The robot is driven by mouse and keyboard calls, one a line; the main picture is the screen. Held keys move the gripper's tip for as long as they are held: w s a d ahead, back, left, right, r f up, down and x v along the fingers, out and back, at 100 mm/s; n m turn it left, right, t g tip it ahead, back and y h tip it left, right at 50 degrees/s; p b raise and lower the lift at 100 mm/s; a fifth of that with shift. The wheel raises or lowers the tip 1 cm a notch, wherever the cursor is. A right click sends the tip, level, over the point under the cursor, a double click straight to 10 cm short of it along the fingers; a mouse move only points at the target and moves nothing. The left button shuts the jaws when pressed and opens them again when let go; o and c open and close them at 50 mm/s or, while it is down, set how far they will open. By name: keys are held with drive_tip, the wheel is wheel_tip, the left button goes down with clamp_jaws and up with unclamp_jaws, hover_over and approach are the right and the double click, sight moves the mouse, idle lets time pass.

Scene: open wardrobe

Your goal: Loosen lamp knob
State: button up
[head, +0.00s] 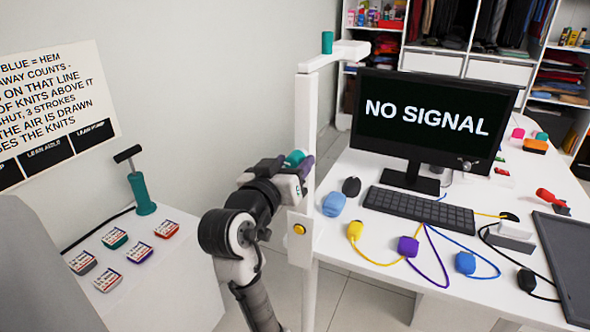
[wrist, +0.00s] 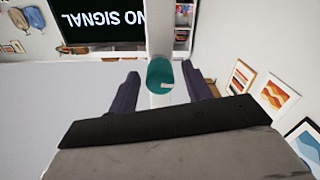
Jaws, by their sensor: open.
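The lamp is a tall white post (head: 304,120) with a short arm at its top, standing at the left end of the desk. A teal knob (head: 295,157) shows on the post's side at mid height, partly hidden by my gripper (head: 303,168). In the wrist view the teal knob (wrist: 160,73) lies between the two dark purple fingers of my gripper (wrist: 158,80). The fingers are open, with a small gap on each side of the knob. A yellow button (head: 299,230) is on a block lower down.
The desk (head: 345,245) on the right holds a monitor (head: 432,117), a keyboard (head: 418,209) and several corded coloured items. A left-hand table (head: 175,285) holds a teal pump (head: 141,190) and several small packets. Floor shows between the tables.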

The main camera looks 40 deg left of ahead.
drive_tip(key=m+b, duration=0.3)
drive_tip(key=m, duration=0.2)
drive_tip(key=shift+f, duration=0.2)
drive_tip(key=m+b, duration=0.2)
drive_tip(key=m, duration=0.1)
drive_tip(key=shift+r+m, duration=0.15)
drive_tip(key=shift+m, duration=0.15)
drive_tip(key=c, duration=1)
